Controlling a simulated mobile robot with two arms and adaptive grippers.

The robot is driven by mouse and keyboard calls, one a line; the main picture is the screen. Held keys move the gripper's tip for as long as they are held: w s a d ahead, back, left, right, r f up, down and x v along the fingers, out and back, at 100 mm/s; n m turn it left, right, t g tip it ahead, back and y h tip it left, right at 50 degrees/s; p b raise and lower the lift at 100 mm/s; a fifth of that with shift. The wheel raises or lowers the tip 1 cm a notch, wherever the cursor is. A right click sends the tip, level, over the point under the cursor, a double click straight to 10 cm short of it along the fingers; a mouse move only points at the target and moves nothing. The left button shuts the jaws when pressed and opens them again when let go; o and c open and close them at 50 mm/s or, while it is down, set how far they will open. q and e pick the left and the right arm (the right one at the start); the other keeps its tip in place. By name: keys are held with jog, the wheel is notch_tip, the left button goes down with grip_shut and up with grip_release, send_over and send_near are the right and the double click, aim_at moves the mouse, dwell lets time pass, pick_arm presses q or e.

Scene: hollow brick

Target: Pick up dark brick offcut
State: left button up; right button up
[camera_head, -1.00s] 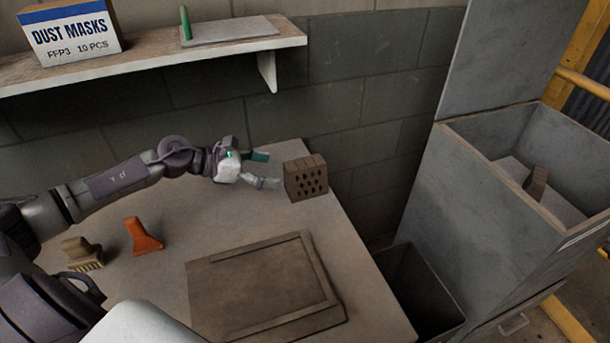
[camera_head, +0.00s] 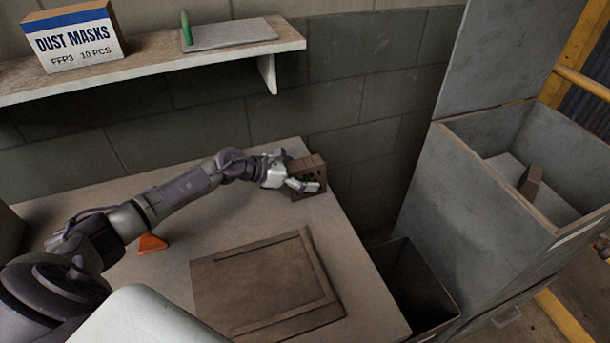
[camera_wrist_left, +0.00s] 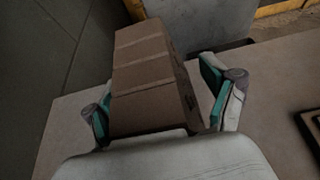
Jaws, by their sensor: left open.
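The dark brick offcut (camera_head: 313,181) is a brown block with rows of holes in its side. It stands on the table near the wall, at the back right corner. My left gripper (camera_head: 291,178) is at its left end, with the jaws open. In the left wrist view the brick (camera_wrist_left: 150,75) lies between the two teal-padded fingers of my left gripper (camera_wrist_left: 152,92). A gap shows beside the right finger; the left finger is close to the brick, and I cannot tell whether it touches. The gripper covers part of the brick in the head view. My right gripper is not in view.
A flat brown framed board (camera_head: 262,285) lies on the table (camera_head: 215,240). An orange piece (camera_head: 152,243) is partly behind my left arm. A grey bin (camera_head: 470,190) with a brown piece (camera_head: 531,181) inside stands right. A shelf (camera_head: 150,65) hangs above; an open dark bin (camera_head: 415,285) stands beside the table.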

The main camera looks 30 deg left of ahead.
aim_at(313, 162)
pick_arm(q)
jog(key=shift+r, duration=0.1)
jog(key=c, duration=1.6)
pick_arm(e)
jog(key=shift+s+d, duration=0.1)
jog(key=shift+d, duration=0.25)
pick_arm(q)
jog(key=shift+r, duration=0.1)
notch_tip(313, 162, up, 4)
jog(key=shift+w+r+b, duration=0.1)
jog(key=shift+r+b, duration=0.05)
jog(key=shift+b, duration=0.2)
grip_shut()
jog(key=w+d+r+b, duration=0.2)
jog(key=w+d+r, duration=0.4)
jog(key=w, duration=0.3)
jog(key=shift+d+r, duration=0.25)
jog(key=shift+d, duration=0.15)
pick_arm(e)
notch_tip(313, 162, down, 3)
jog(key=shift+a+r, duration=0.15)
